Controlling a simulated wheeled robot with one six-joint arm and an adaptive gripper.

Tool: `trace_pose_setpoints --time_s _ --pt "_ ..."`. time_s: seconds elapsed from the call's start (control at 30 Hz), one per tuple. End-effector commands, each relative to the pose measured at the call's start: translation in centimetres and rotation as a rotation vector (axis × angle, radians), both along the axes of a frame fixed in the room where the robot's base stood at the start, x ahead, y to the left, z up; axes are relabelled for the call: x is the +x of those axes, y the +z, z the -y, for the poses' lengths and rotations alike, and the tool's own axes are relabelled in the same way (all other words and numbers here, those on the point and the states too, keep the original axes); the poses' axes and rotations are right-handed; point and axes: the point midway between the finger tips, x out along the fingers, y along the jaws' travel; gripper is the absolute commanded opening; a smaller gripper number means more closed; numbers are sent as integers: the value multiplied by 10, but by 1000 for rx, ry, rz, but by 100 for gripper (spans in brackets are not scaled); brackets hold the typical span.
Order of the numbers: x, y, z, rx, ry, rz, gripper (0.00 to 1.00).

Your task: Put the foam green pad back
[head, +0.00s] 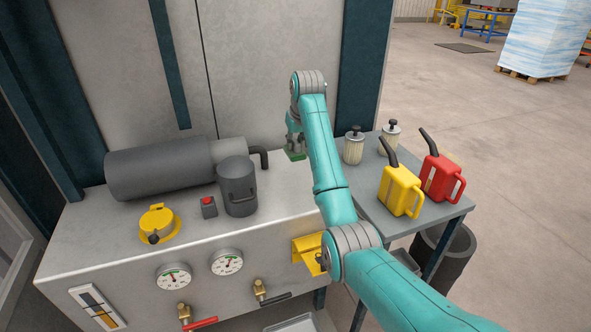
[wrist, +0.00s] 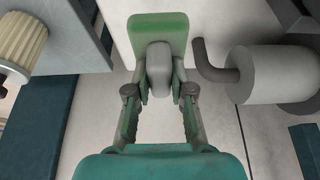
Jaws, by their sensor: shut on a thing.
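The foam green pad (wrist: 157,25) is a flat green block with rounded corners. It shows in the wrist view at the top middle, at the fingertips of my gripper (wrist: 160,85). My gripper is shut on it, and a rounded grey part lies between the fingers. In the head view a small green patch of the pad (head: 295,154) shows under my gripper (head: 294,140), above the right rear part of the grey metal cabinet top. My arm hides part of that area, and I cannot tell whether the pad touches the surface.
The cabinet top (head: 215,215) bears a grey cylinder with a bent pipe (head: 165,168), a dark jug (head: 237,187), a red button box (head: 208,207) and a yellow cap (head: 158,224). A side table (head: 358,185) holds filters (head: 353,146), a yellow can (head: 400,190) and a red can (head: 440,178).

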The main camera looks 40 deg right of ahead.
Motion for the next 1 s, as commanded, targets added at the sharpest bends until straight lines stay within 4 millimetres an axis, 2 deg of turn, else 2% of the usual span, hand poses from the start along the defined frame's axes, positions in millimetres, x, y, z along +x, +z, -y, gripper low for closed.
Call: trace_pose_setpoints --time_s 0.3,0.57,0.7,1.0 --pt "-1 -49 0 1 0 -3 0" --pt "0 -73 0 1 0 -2 0" --pt "0 -92 0 1 0 -2 0" --pt "0 -98 0 0 0 0 0"
